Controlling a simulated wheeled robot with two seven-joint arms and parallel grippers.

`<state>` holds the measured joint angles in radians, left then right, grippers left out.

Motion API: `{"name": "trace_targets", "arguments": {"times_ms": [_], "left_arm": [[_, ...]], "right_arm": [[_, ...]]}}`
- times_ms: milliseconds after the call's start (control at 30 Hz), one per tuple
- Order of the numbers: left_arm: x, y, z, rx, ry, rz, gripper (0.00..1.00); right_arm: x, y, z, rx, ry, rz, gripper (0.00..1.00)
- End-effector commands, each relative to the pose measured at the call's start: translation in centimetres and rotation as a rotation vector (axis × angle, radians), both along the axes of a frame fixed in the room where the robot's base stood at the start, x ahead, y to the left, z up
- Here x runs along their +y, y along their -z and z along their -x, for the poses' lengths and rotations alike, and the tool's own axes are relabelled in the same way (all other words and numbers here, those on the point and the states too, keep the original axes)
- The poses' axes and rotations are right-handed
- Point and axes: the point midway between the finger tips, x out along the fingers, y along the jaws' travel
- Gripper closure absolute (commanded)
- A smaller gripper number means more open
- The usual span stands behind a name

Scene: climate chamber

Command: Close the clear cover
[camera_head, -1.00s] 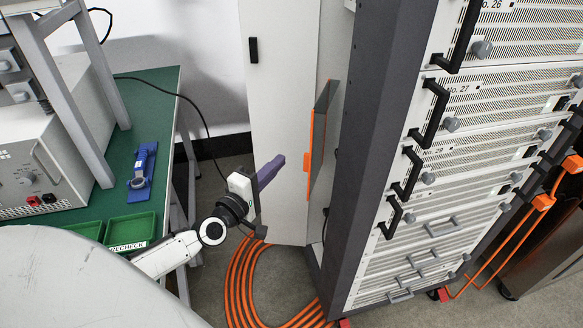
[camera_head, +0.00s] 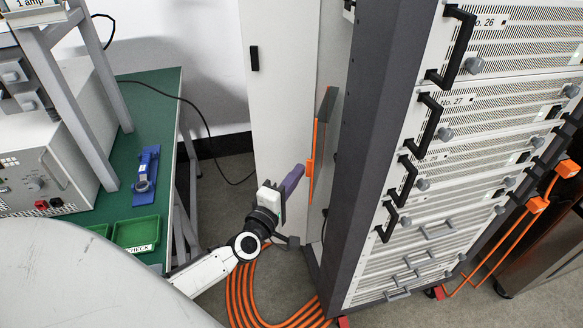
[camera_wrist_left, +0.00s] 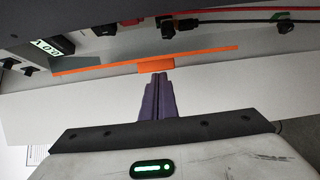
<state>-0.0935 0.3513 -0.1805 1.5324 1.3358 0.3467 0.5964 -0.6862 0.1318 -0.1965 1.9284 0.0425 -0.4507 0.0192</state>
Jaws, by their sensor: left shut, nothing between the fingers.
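The clear cover (camera_head: 323,125) stands out from the side of the rack cabinet and shows nearly edge-on. It has an orange edge and a small orange handle (camera_head: 310,168). In the left wrist view the orange edge of the cover (camera_wrist_left: 205,54) runs across the picture, with the handle (camera_wrist_left: 155,66) at its middle. My left gripper (camera_head: 299,170) has purple fingers, which are shut and empty. Its fingertips (camera_wrist_left: 159,76) are right by the handle; I cannot tell whether they touch. My right gripper is not in view.
A tall rack (camera_head: 365,150) with black-handled drawers stands to the right. A pale door panel (camera_head: 280,100) is behind the cover. Orange hoses (camera_head: 250,295) lie on the floor below my arm. A green bench (camera_head: 160,105) with a blue tool (camera_head: 145,170) is at left.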

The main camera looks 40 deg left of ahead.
Motion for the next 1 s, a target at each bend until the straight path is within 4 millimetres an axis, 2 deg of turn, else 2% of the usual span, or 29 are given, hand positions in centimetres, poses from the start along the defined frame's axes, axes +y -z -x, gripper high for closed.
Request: {"name": "trace_targets", "arguments": {"times_ms": [33,200,400,833,1000], "left_arm": [[-0.9,-0.8,-0.1,0.001,-0.025,0.008,1.00],[-4.6,-0.3,-1.1,0.002,-0.039,0.004,1.00],[-6.7,-0.2,-2.2,0.001,-0.038,0.000,1.00],[-6.7,-0.1,-2.1,0.002,-0.037,-0.002,1.00],[-5.8,-0.1,-1.3,0.003,-0.031,-0.005,1.00]], "right_arm": [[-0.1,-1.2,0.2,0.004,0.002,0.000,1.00],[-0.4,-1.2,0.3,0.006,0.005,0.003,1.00],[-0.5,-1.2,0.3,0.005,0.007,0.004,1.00],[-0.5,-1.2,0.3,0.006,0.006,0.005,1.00],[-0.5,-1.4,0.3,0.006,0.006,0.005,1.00]]}}
